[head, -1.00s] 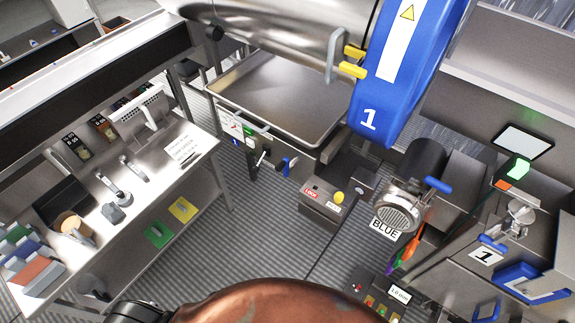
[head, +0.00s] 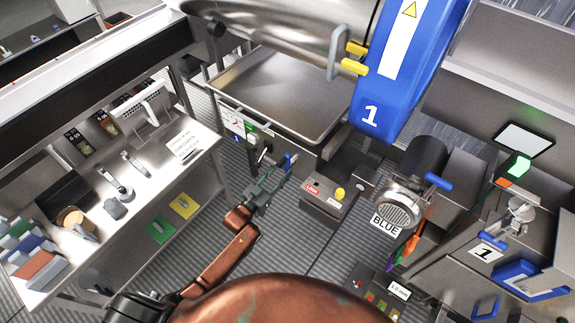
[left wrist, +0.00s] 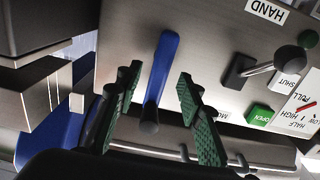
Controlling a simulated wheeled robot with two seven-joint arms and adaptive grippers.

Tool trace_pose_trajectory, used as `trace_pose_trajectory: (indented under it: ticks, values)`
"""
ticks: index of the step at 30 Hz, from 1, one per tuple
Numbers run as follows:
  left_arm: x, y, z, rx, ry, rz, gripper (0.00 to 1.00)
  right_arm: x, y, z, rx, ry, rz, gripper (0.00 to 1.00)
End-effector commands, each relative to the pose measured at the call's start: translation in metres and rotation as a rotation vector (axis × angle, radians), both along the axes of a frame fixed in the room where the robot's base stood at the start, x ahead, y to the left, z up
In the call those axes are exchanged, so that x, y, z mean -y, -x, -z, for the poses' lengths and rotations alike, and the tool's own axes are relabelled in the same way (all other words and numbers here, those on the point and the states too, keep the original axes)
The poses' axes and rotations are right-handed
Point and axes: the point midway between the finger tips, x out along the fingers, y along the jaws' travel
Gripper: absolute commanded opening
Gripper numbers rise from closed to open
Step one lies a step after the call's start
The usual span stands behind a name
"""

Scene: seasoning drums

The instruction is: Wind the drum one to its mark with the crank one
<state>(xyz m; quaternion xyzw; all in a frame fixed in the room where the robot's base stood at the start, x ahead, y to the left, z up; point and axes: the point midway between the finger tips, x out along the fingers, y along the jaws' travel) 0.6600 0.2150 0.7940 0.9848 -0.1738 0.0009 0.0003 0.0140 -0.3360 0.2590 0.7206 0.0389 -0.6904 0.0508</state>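Drum one is the large steel drum (head: 290,20) across the top, with a blue band (head: 385,75) marked 1. A blue crank (head: 291,160) sits on the front panel below the tray. In the left wrist view the blue crank (left wrist: 162,65) hangs from the panel with a dark knob at its near end. My left gripper (head: 276,178) has reached the panel. Its green-padded fingers (left wrist: 155,95) are open on either side of the crank, with gaps visible on both sides. My right gripper is not in view. I cannot make out the drum's mark.
A black-knobbed lever (left wrist: 290,60) and a green OPEN label (left wrist: 260,114) are beside the crank. A steel tray (head: 232,82) lies above the panel. A box with a yellow button (head: 322,203) stands right of my gripper. A bench (head: 150,190) is at left.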

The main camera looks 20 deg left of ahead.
Motion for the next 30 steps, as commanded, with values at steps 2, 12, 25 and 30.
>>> trace_pose_trajectory:
  ticks: [2, 12, 25, 30]
  values:
    - [0.005, -0.013, 0.001, 0.001, 0.0, 0.0, 0.35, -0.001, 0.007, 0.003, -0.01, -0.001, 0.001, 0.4]
    - [0.015, -0.042, 0.001, -0.001, 0.0, -0.001, 0.35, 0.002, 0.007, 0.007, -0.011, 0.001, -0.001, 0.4]
    - [0.015, -0.042, 0.001, -0.002, -0.001, -0.001, 0.22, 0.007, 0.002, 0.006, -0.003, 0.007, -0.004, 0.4]
    - [0.015, -0.042, 0.001, -0.002, -0.001, -0.001, 0.11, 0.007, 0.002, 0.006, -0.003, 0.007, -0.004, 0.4]
